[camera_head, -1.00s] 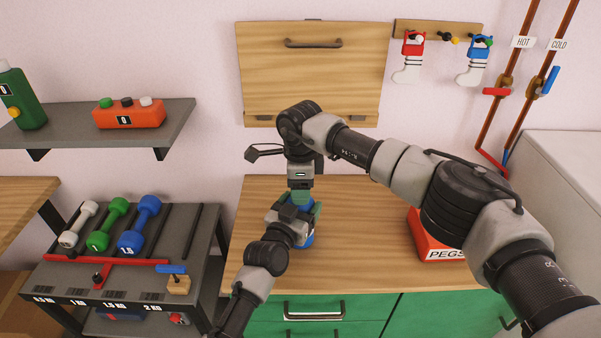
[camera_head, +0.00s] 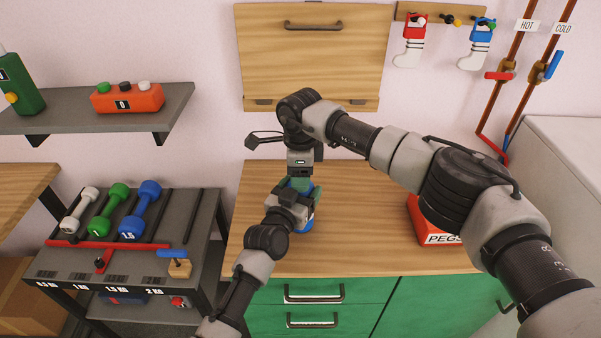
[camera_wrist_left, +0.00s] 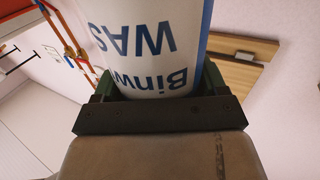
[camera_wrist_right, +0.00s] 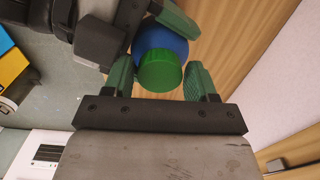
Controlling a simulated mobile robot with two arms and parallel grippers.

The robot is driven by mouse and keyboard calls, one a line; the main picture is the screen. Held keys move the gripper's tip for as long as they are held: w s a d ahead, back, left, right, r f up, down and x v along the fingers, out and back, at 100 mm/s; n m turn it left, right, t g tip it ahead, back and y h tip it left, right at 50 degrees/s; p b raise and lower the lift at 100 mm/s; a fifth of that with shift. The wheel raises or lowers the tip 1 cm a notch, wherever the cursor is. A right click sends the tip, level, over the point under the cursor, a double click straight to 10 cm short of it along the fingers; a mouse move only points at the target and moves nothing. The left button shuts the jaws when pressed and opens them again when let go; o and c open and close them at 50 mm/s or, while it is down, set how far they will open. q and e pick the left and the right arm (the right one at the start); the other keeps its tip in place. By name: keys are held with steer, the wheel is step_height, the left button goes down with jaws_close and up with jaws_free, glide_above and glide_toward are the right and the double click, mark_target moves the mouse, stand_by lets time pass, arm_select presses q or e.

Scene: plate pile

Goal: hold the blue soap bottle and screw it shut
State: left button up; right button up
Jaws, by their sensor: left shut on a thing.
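The blue soap bottle (camera_head: 307,225) stands upright over the counter, mostly hidden behind my left gripper (camera_head: 300,203). In the left wrist view my left gripper (camera_wrist_left: 155,88) is shut around the bottle's white and blue label (camera_wrist_left: 155,45). In the right wrist view the green cap (camera_wrist_right: 161,73) sits on top of the blue bottle (camera_wrist_right: 162,38). My right gripper (camera_wrist_right: 160,82) points down from above, its green fingers open on either side of the cap, with only narrow gaps. I cannot tell how tight the cap sits.
A red PEGS box (camera_head: 440,225) stands on the wooden counter (camera_head: 350,245) to the right. A rack with dumbbells (camera_head: 140,210) is at the left. The counter between bottle and box is clear.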

steer(key=shift+o, duration=1.4)
step_height(320, 180, up, 12)
arm_select(q)
steer(key=o, duration=1.7)
steer(key=shift+o, duration=0.2)
steer(key=b+v, duration=0.1)
steer(key=v, duration=0.9)
steer(key=shift+s+a, duration=0.2)
steer(key=shift+s, duration=0.15)
arm_select(e)
steer(key=shift+w+f, duration=0.1)
steer(key=shift+f, duration=0.4)
